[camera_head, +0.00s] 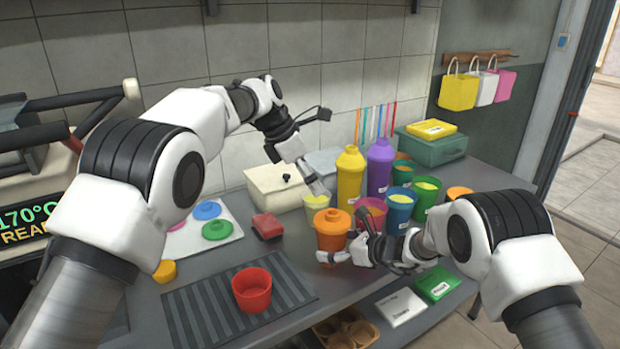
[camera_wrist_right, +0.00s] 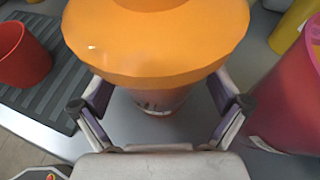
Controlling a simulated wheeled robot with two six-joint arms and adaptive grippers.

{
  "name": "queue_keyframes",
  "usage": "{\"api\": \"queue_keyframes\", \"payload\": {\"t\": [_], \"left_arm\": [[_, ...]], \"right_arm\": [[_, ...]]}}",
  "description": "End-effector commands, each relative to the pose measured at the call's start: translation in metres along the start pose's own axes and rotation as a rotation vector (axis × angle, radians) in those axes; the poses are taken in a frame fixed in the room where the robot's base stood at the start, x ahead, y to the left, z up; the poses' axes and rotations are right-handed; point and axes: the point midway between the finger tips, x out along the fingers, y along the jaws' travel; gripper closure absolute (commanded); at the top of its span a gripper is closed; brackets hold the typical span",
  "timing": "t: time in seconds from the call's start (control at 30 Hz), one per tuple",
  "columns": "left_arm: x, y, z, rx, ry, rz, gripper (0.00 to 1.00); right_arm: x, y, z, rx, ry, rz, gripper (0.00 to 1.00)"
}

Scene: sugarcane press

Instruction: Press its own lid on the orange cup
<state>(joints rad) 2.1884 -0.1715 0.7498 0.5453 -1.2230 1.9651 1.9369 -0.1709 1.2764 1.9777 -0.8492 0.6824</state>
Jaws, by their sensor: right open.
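The orange cup (camera_head: 332,243) stands upright near the front edge of the counter. Its orange lid (camera_head: 332,222) sits on top; I cannot tell whether it is fully seated. In the right wrist view the wide orange lid (camera_wrist_right: 155,45) hides most of the cup. My right gripper (camera_head: 347,256) is open beside the cup at its lower right. In the wrist view its fingers (camera_wrist_right: 160,108) stand apart, one on either side below the lid. My left gripper (camera_head: 320,189) is behind the orange cup, at the pale yellow cup (camera_head: 316,202); its fingers are too small to read.
Filled cups, a yellow bottle (camera_head: 350,178) and a purple bottle (camera_head: 380,167) crowd behind and right. A red cup (camera_head: 252,290) stands on the ribbed mat (camera_head: 190,312). Loose lids lie on a white board (camera_head: 190,243). A red block (camera_head: 267,226) lies left.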

Motion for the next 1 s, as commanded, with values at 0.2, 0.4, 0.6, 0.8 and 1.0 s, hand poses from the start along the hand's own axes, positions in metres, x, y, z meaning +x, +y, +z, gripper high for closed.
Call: {"api": "queue_keyframes", "payload": {"t": [0.2,0.4,0.6,0.8,1.0], "left_arm": [[0.0,0.0,0.0,0.0,0.0,0.0,0.0],[0.0,0.0,0.0,0.0,0.0,0.0,0.0],[0.0,0.0,0.0,0.0,0.0,0.0,0.0],[0.0,0.0,0.0,0.0,0.0,0.0,0.0],[0.0,0.0,0.0,0.0,0.0,0.0,0.0]], "right_arm": [[-0.046,-0.002,0.001,0.003,-0.001,-0.004,0.01],[-0.09,-0.001,0.0,0.004,0.0,-0.003,0.01],[-0.11,0.0,0.0,0.002,0.0,-0.001,0.01],[-0.111,0.0,0.0,0.001,0.0,0.0,0.01],[-0.111,0.0,0.0,0.002,0.0,-0.001,0.01]]}}
